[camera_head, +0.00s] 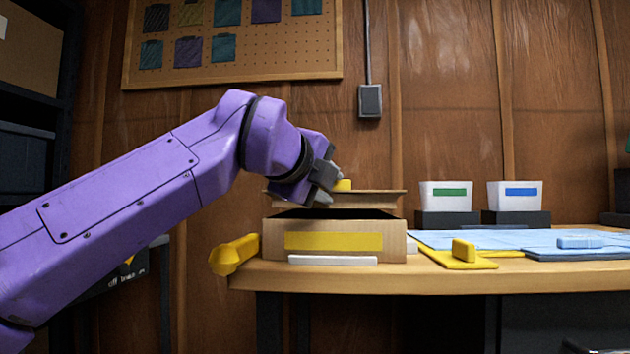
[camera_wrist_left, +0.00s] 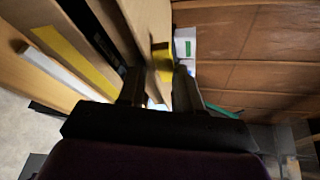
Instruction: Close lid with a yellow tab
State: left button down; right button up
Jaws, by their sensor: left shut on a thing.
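A cardboard box (camera_head: 270,240) with a yellow label stands near the left end of the wooden table. Its lid (camera_head: 385,199) lies nearly level above the box, with a dark gap between lid and box front. The yellow tab (camera_head: 344,185) sits on top of the lid. My left gripper (camera_head: 325,183) is at the lid's left part, beside the tab. In the left wrist view, the fingers (camera_wrist_left: 158,88) stand on either side of the lid's edge, and the yellow tab (camera_wrist_left: 162,58) shows just beyond them. The exact contact is partly hidden. My right gripper is out of view.
A white strip (camera_head: 333,260) lies before the box. A yellow object (camera_head: 235,254) projects at the table's left end. To the right are a yellow block (camera_head: 463,249), blue sheets (camera_head: 470,239) and two white bins (camera_head: 446,197) (camera_head: 514,196).

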pick_arm(q)
jog(key=shift+w+f, duration=0.15)
jog(key=shift+f, duration=0.25)
jog(key=c, duration=1.2)
grip_release()
jog(key=o, duration=0.4)
jog(key=shift+w+d+f, duration=0.1)
jog(key=shift+w+f, duration=0.05)
jog(key=shift+w, duration=0.05)
jog(key=v, duration=1)
jog(key=shift+s+r, duration=0.25)
jog(key=shift+r, duration=0.05)
